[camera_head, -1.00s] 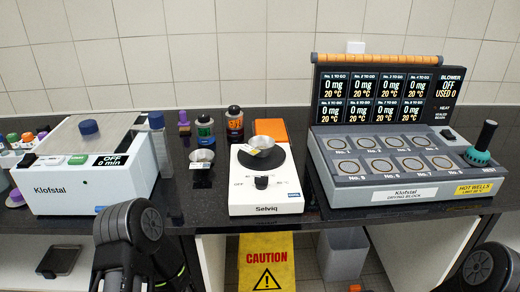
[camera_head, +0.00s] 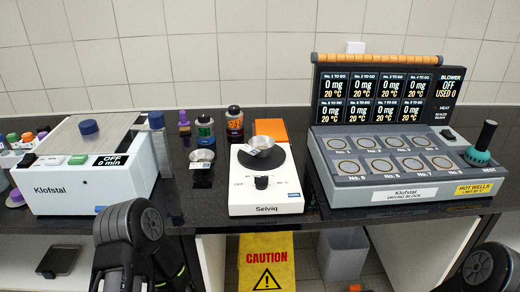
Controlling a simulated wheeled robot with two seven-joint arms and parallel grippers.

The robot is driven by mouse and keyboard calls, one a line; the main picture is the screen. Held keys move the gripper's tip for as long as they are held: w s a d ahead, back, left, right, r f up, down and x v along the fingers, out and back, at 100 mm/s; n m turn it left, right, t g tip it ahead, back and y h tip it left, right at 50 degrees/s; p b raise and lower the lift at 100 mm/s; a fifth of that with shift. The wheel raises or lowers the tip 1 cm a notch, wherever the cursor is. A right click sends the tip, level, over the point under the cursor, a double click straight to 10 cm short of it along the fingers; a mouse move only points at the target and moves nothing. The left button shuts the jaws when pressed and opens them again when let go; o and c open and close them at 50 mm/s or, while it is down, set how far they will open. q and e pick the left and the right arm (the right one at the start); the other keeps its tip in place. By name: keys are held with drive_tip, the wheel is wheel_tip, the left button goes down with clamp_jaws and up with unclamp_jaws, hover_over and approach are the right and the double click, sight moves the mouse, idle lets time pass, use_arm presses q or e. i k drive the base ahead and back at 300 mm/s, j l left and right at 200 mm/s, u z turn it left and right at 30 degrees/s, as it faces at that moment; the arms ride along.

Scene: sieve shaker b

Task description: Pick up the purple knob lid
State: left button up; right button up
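A small purple knob-shaped piece (camera_head: 184,120) stands upright on the dark bench, left of the dark bottle with a green band. A second purple piece (camera_head: 15,198) sits at the far left edge, beside the white Klofstal machine, partly cut off by other items. I cannot tell for certain which of these is the purple knob lid. Part of my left arm shows at the bottom left and part of my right arm at the bottom right corner. The fingers of both grippers are not visible, and neither arm touches a purple piece.
The white Klofstal machine (camera_head: 85,188) with a blue knob fills the left. The grey drying block (camera_head: 405,190) is on the right. A small metal bowl (camera_head: 202,156) and bottles (camera_head: 234,125) stand near the purple piece.

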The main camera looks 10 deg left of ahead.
sight(15, 199)
drive_tip(key=u, duration=2)
drive_tip(key=z, duration=0.4)
drive_tip(key=l+z, duration=0.1)
drive_tip(key=z, duration=0.65)
drive_tip(key=l+z, duration=0.1)
drive_tip(key=z, duration=0.25)
drive_tip(key=j+z, duration=0.1)
drive_tip(key=j, duration=0.35)
drive_tip(key=k+j, duration=0.1)
drive_tip(key=j, duration=0.3)
drive_tip(key=k+j+z, duration=0.15)
drive_tip(key=j, duration=0.3)
drive_tip(key=j+z, duration=0.1)
drive_tip(key=j, duration=0.35)
drive_tip(key=k+j+z, duration=0.1)
drive_tip(key=j, duration=0.3)
drive_tip(key=k+j, duration=0.15)
drive_tip(key=j, duration=0.25)
drive_tip(key=k+j+z, duration=0.15)
drive_tip(key=j, duration=0.25)
